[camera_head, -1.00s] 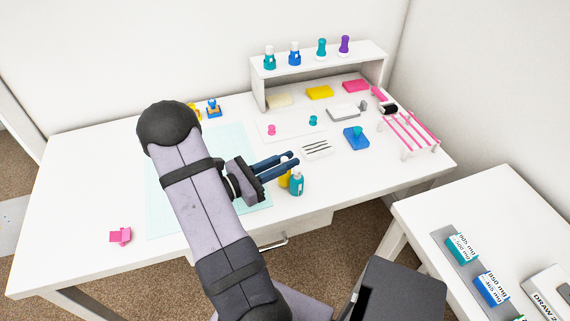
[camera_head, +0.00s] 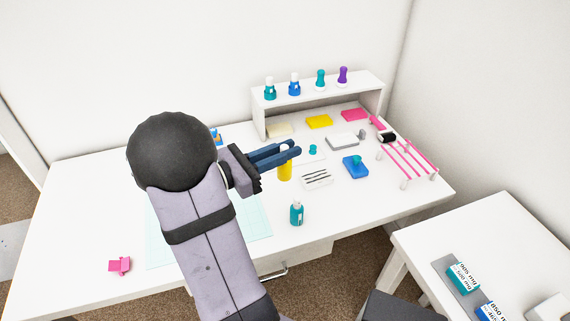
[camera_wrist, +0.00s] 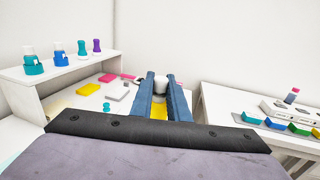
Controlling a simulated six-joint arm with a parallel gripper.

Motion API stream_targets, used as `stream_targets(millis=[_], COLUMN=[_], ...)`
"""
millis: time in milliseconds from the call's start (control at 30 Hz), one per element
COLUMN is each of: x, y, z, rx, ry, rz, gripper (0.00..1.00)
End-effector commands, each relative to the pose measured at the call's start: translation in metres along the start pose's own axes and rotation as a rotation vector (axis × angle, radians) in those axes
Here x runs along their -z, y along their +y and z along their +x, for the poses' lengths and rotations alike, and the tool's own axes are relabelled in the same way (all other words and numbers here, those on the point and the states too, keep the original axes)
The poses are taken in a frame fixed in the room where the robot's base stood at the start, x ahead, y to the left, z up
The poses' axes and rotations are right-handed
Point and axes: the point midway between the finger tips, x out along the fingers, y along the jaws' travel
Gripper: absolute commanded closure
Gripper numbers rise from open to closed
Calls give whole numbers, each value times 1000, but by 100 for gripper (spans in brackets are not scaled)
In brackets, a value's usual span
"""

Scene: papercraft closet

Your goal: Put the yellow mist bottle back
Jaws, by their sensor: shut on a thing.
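My gripper (camera_head: 288,151) is shut on the yellow mist bottle (camera_head: 285,171), with a blue finger on each side of its upper part. The bottle hangs below the fingers in the head view, over the desk left of the small white tray; I cannot tell its exact height. In the wrist view, its white cap (camera_wrist: 161,84) shows between the fingertips, with yellow (camera_wrist: 158,112) below it. The white shelf (camera_head: 325,95) at the back of the desk holds a teal bottle (camera_head: 270,91), a blue bottle (camera_head: 295,86), and teal and purple stamps.
A teal bottle (camera_head: 297,214) stands alone at the desk's front edge. A tool tray (camera_head: 316,180), a blue ink pad (camera_head: 355,167) and a pink rack (camera_head: 408,153) lie to the right. Colored pads lie under the shelf. The desk's left side is mostly clear.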

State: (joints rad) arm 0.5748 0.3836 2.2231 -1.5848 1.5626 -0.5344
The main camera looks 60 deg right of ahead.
Motion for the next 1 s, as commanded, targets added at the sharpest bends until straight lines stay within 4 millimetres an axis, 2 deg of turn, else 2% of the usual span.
stream_targets(millis=[100, 233, 533, 667, 767, 867, 1000], x=[-16, -25, -29, -25, -19, -10, 7], y=[0, 0, 0, 1, 2, 3, -1], z=[0, 0, 0, 7, 21, 44, 92], rx=[0, 0, 1, 17, 51, 105, 208], ry=[0, 0, 0, 1, 2, 5, 8], rz=[3, 1, 0, 0, 0, 0, 1], gripper=[100, 100, 100, 100, 100, 100, 100])
